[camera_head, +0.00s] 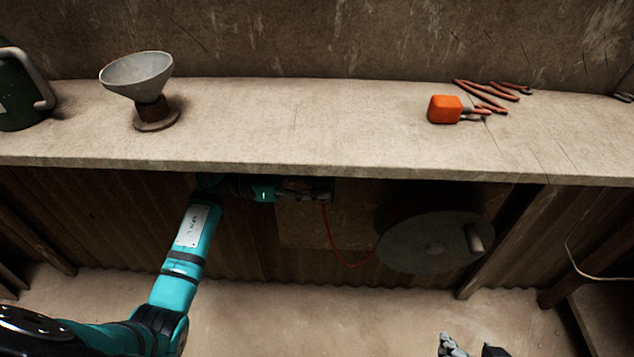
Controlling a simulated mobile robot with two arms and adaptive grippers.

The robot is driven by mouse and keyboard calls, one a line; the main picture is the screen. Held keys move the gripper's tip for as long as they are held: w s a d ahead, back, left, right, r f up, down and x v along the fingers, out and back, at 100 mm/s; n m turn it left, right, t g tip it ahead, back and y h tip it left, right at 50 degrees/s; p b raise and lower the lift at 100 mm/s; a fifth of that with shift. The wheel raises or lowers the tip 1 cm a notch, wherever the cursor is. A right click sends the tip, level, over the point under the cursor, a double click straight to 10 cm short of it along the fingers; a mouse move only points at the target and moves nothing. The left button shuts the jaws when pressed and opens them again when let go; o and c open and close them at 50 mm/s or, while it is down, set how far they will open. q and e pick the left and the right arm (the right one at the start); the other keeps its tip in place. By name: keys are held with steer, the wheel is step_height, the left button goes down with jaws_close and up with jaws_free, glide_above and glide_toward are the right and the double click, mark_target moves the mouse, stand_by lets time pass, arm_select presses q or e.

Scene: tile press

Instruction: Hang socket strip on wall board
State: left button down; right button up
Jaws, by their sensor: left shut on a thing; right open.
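My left arm reaches in from the left, and its gripper (305,190) is in the shade just under the worktop's front edge. It is shut on a small dark thing, which looks like the socket strip (326,191) since a red cord (327,228) hangs from it. The wall board (300,231) is a brown panel below the worktop, right behind the gripper. Whether the strip touches the board, and any hook there, I cannot tell. My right gripper (472,347) is open and empty at the bottom edge, partly cut off.
The red cord sags to a large round cable reel (430,243) with a handle, right of the board. The worktop (300,120) above carries a funnel-like cup (137,73), a green can (18,95), an orange block (444,109) and reddish tools (488,92). The floor in front is clear.

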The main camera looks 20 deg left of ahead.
stand_by(0.3)
arm_select(q)
steer(key=c, duration=0.8)
jaws_free()
steer(key=shift+c, duration=0.2)
steer(key=shift+a, duration=0.1)
steer(key=v, duration=1.2)
steer(key=shift+r, duration=0.1)
